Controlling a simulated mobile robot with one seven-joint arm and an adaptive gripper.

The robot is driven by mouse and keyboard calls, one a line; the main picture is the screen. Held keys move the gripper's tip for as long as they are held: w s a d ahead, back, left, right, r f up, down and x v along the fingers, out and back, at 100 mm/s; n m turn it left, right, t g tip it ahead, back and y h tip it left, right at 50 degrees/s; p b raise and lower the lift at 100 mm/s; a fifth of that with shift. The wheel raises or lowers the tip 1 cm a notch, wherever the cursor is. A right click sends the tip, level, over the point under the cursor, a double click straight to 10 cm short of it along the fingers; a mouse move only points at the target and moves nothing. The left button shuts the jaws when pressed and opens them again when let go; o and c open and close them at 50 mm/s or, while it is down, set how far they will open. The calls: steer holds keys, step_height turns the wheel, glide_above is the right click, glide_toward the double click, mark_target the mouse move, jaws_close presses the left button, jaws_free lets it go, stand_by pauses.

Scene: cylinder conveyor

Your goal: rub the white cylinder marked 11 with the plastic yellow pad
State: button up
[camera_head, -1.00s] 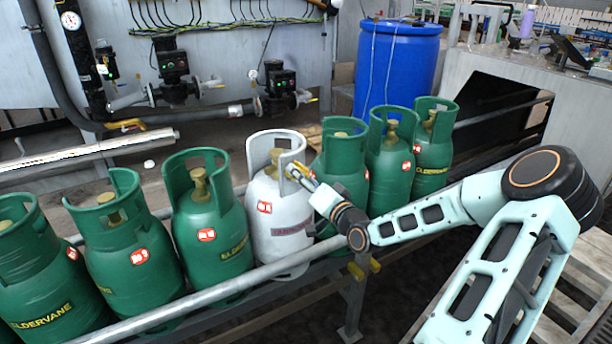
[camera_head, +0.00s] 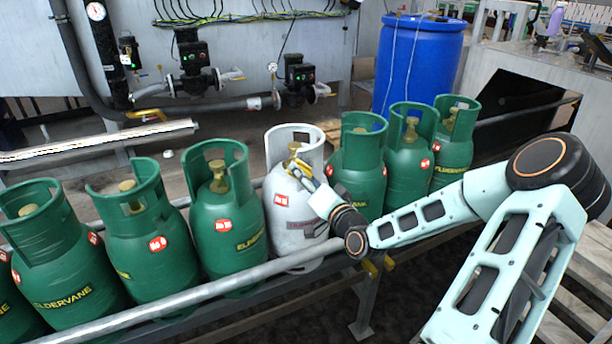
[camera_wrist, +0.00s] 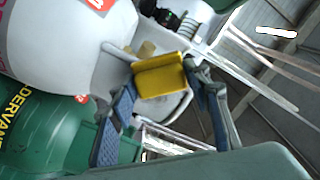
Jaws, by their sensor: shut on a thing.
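The white cylinder (camera_head: 290,215) stands upright in the row on the conveyor, among green cylinders. It has a red label and a dark band of text; a number 11 cannot be read. In the wrist view the white cylinder (camera_wrist: 65,45) fills the upper left. My gripper (camera_head: 303,172) is at its collar, on the side facing me. In the wrist view my gripper (camera_wrist: 160,85) is shut on the yellow pad (camera_wrist: 160,76), held between its two blue-faced fingers. The pad lies close in front of the collar; whether it touches the cylinder cannot be told.
Green cylinders stand close on both sides, including one to the left (camera_head: 228,225) and one to the right (camera_head: 357,175). A metal rail (camera_head: 190,298) runs along the front. A blue drum (camera_head: 418,70) stands behind, and pipes and valves line the back wall.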

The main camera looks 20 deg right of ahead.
steer(key=s+p, duration=0.1)
steer(key=s, duration=0.5)
steer(key=shift+d, duration=0.25)
steer(key=shift+s, duration=0.1)
steer(key=s, duration=0.2)
steer(key=shift+s+d+p, duration=0.1)
steer(key=shift+s+p, duration=0.25)
steer(key=shift+s, duration=0.05)
steer(key=shift+w, duration=0.1)
stand_by(0.3)
steer(key=w, duration=0.7)
steer(key=shift+a, duration=0.25)
steer(key=shift+w+b, duration=0.3)
steer(key=shift+w, duration=0.65)
stand_by(0.6)
